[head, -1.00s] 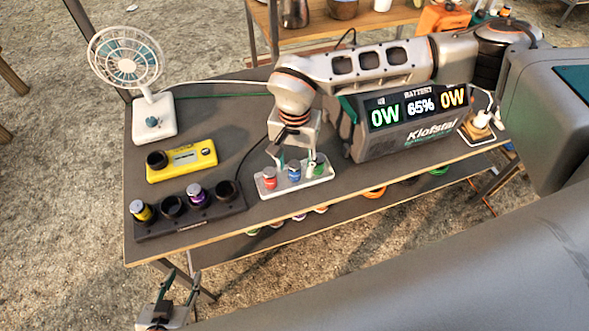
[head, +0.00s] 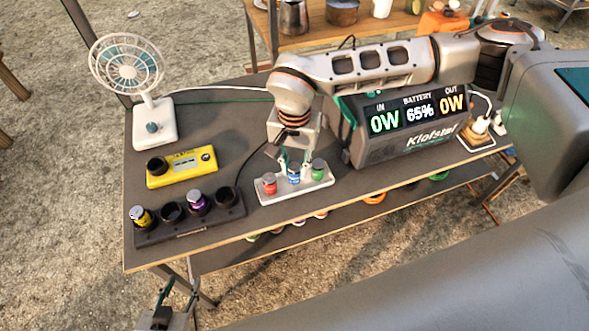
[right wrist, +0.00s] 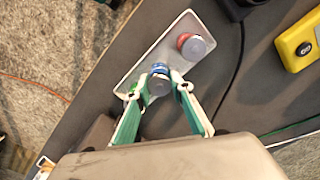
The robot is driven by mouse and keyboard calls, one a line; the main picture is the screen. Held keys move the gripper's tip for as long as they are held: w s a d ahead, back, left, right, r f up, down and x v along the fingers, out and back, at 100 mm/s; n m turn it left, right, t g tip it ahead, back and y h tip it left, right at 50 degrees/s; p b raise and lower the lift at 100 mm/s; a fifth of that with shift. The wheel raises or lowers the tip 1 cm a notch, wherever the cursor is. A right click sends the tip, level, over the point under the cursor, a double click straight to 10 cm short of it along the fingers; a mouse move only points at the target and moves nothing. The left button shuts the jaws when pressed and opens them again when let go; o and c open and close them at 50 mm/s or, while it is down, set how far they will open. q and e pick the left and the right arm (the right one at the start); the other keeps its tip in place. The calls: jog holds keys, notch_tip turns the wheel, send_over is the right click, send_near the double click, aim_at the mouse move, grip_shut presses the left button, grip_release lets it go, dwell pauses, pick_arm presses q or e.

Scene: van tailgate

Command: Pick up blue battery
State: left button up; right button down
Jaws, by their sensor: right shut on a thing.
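The blue battery (head: 293,176) is in the middle of a white tray (head: 318,186), between a red battery (head: 269,184) and a green battery (head: 318,170). My right gripper (head: 294,164) comes down from above and is shut on the blue battery. In the right wrist view its two green-and-white fingers press on both sides of the blue battery (right wrist: 158,72), and the red battery (right wrist: 193,46) stands clear beside it. I cannot tell whether the blue battery has left the tray. My left gripper (head: 180,298) is low at the front left, off the table, empty, with its fingers apart.
A dark charger (head: 190,228) holding a yellow and a purple battery sits at the table's front left. A yellow tester (head: 182,168) and a white fan (head: 150,120) stand behind it. A grey power station (head: 400,140) is close behind and right of the tray.

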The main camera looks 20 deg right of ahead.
aim_at(294, 165)
notch_tip(294, 165, up, 18)
jog(key=shift+r, duration=0.25)
jog(key=shift+a, duration=0.1)
